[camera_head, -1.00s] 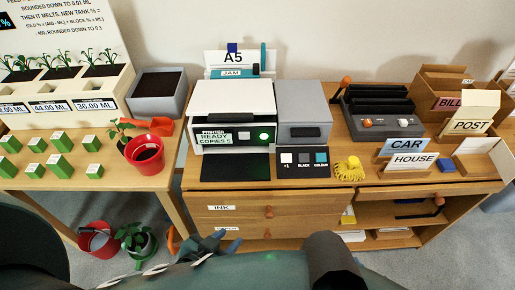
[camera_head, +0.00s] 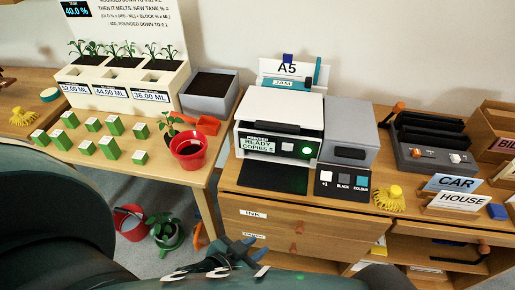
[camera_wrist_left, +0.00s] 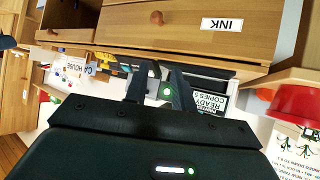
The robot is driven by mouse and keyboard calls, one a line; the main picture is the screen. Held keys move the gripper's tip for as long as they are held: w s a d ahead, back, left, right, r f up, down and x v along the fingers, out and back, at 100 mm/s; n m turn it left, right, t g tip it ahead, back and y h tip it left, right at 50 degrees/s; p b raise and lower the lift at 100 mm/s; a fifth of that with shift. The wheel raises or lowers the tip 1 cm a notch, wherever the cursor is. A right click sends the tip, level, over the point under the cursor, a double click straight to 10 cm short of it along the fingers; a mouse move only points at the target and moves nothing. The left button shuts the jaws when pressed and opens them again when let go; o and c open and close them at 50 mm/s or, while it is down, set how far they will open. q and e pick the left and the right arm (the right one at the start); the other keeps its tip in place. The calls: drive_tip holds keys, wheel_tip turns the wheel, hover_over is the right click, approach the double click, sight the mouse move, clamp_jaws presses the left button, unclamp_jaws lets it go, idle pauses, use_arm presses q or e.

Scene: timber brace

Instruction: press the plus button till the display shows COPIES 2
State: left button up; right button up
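The printer (camera_head: 280,108) stands on the wooden cabinet. Its display (camera_head: 257,143) reads READY, COPIES and a small digit that looks like 5; it also shows upside down in the left wrist view (camera_wrist_left: 208,103). Right of the display are a pale button (camera_head: 287,147) and a lit green button (camera_head: 308,150). A dark panel below right has a white key marked +1 (camera_head: 327,176), with BLACK and COLOUR keys beside it. My left gripper (camera_head: 240,250) is low in front of the drawers, apart from the printer. Its fingers (camera_wrist_left: 160,68) are apart and empty. My right gripper is not in view.
Drawers, one marked INK (camera_head: 252,214), face my left gripper. A red pot (camera_head: 188,150) stands on the left table's edge. A yellow tufted thing (camera_head: 389,198) and CAR and HOUSE signs (camera_head: 454,184) lie right of the panel. Floor between the furniture is partly clear.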

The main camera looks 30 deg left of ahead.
use_arm(q)
clamp_jaws()
idle(1.4)
